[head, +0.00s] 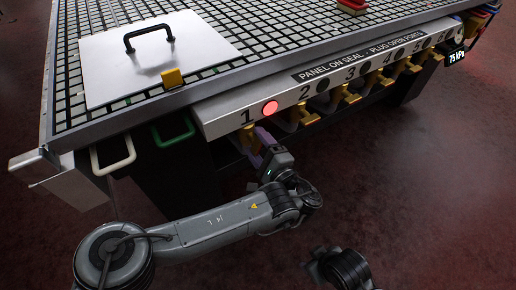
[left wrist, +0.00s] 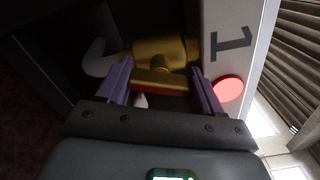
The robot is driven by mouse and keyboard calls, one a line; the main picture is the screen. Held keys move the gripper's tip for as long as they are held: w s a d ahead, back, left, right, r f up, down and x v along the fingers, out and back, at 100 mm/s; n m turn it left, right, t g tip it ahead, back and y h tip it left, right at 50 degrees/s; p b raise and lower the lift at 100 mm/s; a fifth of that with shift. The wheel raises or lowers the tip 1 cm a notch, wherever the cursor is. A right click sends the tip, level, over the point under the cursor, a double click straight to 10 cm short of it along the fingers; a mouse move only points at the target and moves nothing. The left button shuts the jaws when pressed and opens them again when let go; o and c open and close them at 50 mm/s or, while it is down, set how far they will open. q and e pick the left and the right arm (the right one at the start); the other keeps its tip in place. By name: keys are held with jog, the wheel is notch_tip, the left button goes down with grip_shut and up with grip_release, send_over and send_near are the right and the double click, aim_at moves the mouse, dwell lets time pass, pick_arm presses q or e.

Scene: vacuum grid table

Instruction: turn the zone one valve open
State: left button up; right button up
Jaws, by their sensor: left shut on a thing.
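The zone one valve sits below the number 1 on the table's front panel. Its brass body (left wrist: 165,52) and its handle (left wrist: 160,88), with a red underside edge, show in the left wrist view. My left gripper (head: 262,143) is at this valve in the head view. In the left wrist view its purple fingers (left wrist: 160,90) stand either side of the handle and are shut on it. The red lamp (head: 270,108) beside the 1 is lit; it also shows in the left wrist view (left wrist: 228,89). My right gripper is not in view.
More brass valves (head: 345,97) line the panel to the right. A white panel with a black handle (head: 150,60) lies on the grid table (head: 240,25), with a yellow block (head: 172,78) at its edge. White and green handles (head: 112,158) hang at the left. A gauge (head: 457,56) reads 75 kPa.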

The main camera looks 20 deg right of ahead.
pick_arm(q)
jog(key=n+b, duration=0.1)
jog(key=n, duration=0.1)
jog(key=shift+f+n, duration=0.15)
jog(key=shift+n, duration=1.15)
jog(key=o, duration=1)
jog(key=shift+o, duration=0.2)
